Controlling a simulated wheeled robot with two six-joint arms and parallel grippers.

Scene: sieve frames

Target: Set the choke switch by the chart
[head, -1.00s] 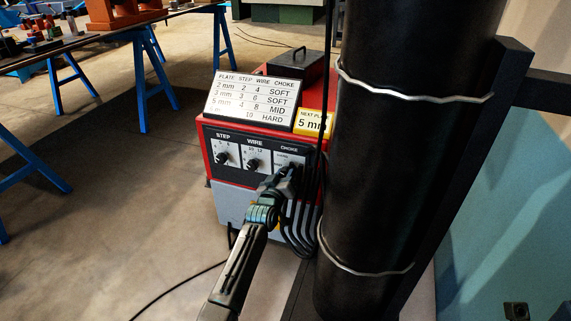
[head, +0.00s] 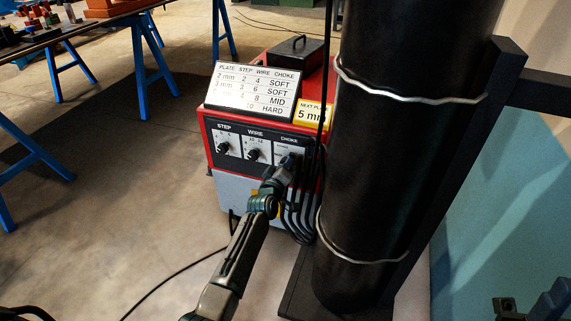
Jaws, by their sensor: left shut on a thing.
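The welding machine (head: 240,189) is a red box with a black front panel. The panel carries a STEP knob (head: 222,149), a WIRE knob (head: 253,154) and a CHOKE plate (head: 288,144). My left gripper (head: 287,163) is shut at the CHOKE plate, on the choke switch, which it hides; its setting cannot be read. The chart (head: 258,91) leans on top; glare washes out part of its lower left. Its MID row shows 8 for wire. A yellow card (head: 311,114) reads NEXT PLATE, 5 mm. A dark teal part of my right arm (head: 553,302) shows at the bottom right corner; its jaws are unclear.
A thick black column (head: 400,150) with wire bands stands close right of the machine. Black cables (head: 293,222) hang beside the panel. A black box with a handle (head: 294,60) sits behind the chart. Blue trestles (head: 138,60) carry a table at left.

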